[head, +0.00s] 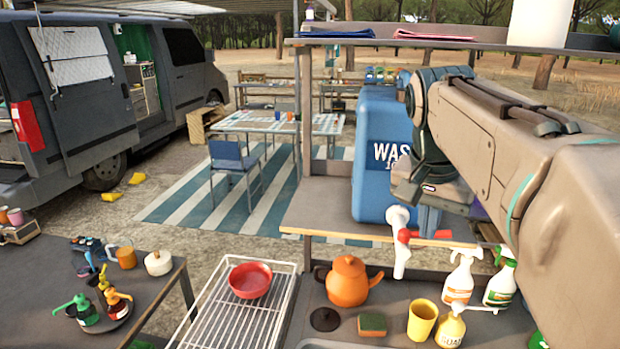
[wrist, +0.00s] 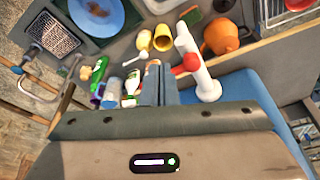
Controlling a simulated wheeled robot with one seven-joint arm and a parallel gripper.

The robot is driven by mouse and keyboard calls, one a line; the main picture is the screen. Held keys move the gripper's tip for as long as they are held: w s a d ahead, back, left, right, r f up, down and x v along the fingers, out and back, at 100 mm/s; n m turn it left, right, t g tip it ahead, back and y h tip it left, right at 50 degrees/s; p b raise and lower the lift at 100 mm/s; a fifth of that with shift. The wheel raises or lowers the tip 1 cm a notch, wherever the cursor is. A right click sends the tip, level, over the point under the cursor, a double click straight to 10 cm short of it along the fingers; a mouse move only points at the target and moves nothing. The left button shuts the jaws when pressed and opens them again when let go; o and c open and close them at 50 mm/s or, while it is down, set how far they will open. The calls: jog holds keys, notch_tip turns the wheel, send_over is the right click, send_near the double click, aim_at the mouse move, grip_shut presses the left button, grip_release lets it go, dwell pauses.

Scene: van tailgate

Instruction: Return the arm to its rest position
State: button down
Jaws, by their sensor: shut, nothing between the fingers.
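My arm reaches in from the right of the head view, and its wrist is beside the blue water container (head: 382,150). My gripper (head: 430,222) points down just right of the container's white tap with a red handle (head: 400,240). In the wrist view, the two grey-blue fingers of my gripper (wrist: 159,82) are together with nothing between them. The white tap (wrist: 196,65) is close to the right of the fingers there. Whether the gripper touches the container or shelf cannot be told.
Below are an orange teapot (head: 347,281), a yellow cup (head: 422,320), a soap bottle (head: 451,328) and spray bottles (head: 460,278). A red bowl (head: 250,280) sits on a wire rack (head: 222,328). An upper shelf (head: 460,41) runs above the arm. Bottles stand on the left table (head: 30,300).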

jog(key=s+a+f+n+y, duration=0.1)
jog(key=s+a+f+n, duration=0.1)
jog(key=s+f, duration=0.3)
jog(key=s+a+f+n+t, duration=0.1)
jog(key=s+f+n, duration=0.4)
jog(key=f, duration=0.7)
jog(key=shift+s+a+f+y, duration=0.4)
jog(key=shift+s+a, duration=0.35)
jog(key=shift+a, duration=0.15)
